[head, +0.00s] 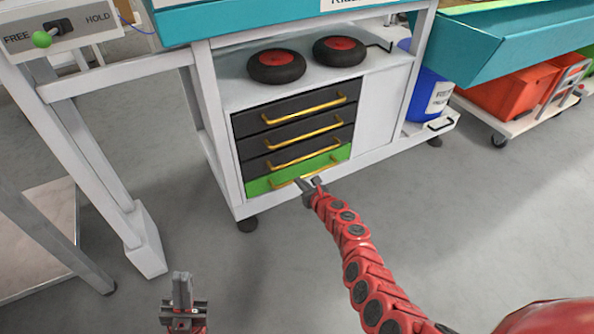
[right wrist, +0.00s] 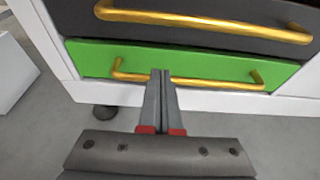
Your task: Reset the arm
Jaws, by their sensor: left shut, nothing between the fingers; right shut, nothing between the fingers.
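My right arm reaches from the lower right in the head view. Its gripper (head: 311,187) is at the green bottom drawer (head: 259,185) of the white cabinet. In the right wrist view the gripper (right wrist: 162,72) is shut and empty, its fingertips overlapping the gold handle (right wrist: 205,82) of the green drawer (right wrist: 190,60). I cannot tell whether they touch the handle. The drawer looks closed. My left gripper (head: 182,277) is low at the bottom left of the head view, shut and empty, over the floor and away from the cabinet.
Several dark drawers (head: 290,130) with gold handles sit above the green one. Two black wheels with red hubs (head: 276,66) lie on the shelf above. A white frame leg (head: 146,240) stands left. Red bins (head: 513,92) on a trolley are right. The grey floor (head: 480,220) is clear.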

